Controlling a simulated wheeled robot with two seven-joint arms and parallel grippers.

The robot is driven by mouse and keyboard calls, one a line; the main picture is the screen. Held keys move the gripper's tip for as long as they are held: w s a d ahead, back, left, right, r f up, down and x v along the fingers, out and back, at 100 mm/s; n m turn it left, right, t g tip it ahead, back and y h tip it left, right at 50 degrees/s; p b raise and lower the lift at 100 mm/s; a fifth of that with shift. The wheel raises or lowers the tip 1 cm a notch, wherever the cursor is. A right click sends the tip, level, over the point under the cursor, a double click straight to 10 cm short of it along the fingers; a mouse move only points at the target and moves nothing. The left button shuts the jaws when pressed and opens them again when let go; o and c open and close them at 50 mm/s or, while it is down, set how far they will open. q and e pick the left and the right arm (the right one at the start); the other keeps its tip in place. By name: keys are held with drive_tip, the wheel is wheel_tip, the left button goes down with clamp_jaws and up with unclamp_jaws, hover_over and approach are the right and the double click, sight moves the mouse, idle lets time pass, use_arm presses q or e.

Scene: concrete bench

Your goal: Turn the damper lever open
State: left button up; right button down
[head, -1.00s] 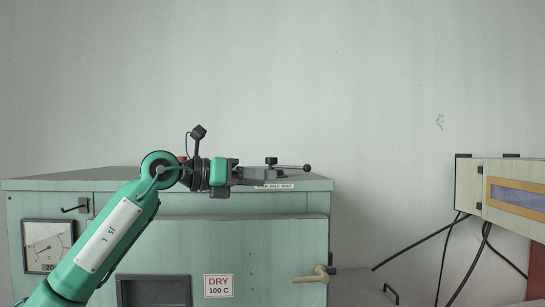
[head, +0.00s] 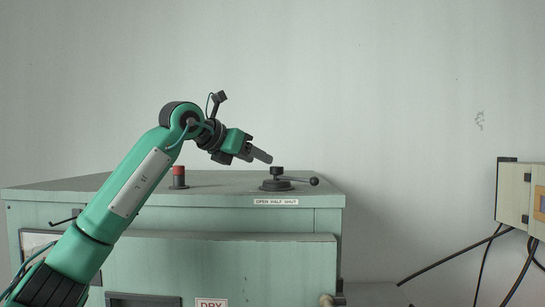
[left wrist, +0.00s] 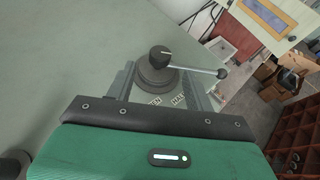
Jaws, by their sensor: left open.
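The damper lever (head: 300,181) sits on top of the pale green cabinet, a dark round hub with a thin rod ending in a black ball. The rod points right, toward the SHUT end of the OPEN HALF SHUT label (head: 276,202). In the left wrist view the lever (left wrist: 195,69) shows ahead, with the hub framed between the fingers and the ball outside them to the right. My left gripper (head: 262,157) is open and empty, tilted downward, above and left of the hub in the head view. My right gripper is not in view.
A red-topped knob (head: 179,176) stands on the cabinet top (head: 225,186), left of the lever. A beige box (head: 514,195) with hanging black cables is at the far right. The air above the lever is clear.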

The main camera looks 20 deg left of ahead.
sight(271, 181)
use_arm(q)
drive_tip(key=p+x, duration=0.2)
drive_tip(key=x, duration=0.3)
drive_tip(key=shift+w+d+r, duration=0.1)
drive_tip(key=shift+w+r, duration=0.05)
drive_tip(key=shift+w+d+p, duration=0.1)
drive_tip(key=shift+w+p, duration=0.1)
drive_tip(key=shift+p, duration=0.1)
drive_tip(key=shift+w+d+f, duration=0.1)
drive_tip(key=shift+w+f, duration=0.05)
drive_tip(key=shift+f, duration=0.15)
drive_tip(key=shift+w+d+f, duration=0.15)
drive_tip(key=shift+w+f, duration=0.1)
drive_tip(key=shift+w, duration=0.1)
drive_tip(key=shift+s, duration=0.1)
clamp_jaws()
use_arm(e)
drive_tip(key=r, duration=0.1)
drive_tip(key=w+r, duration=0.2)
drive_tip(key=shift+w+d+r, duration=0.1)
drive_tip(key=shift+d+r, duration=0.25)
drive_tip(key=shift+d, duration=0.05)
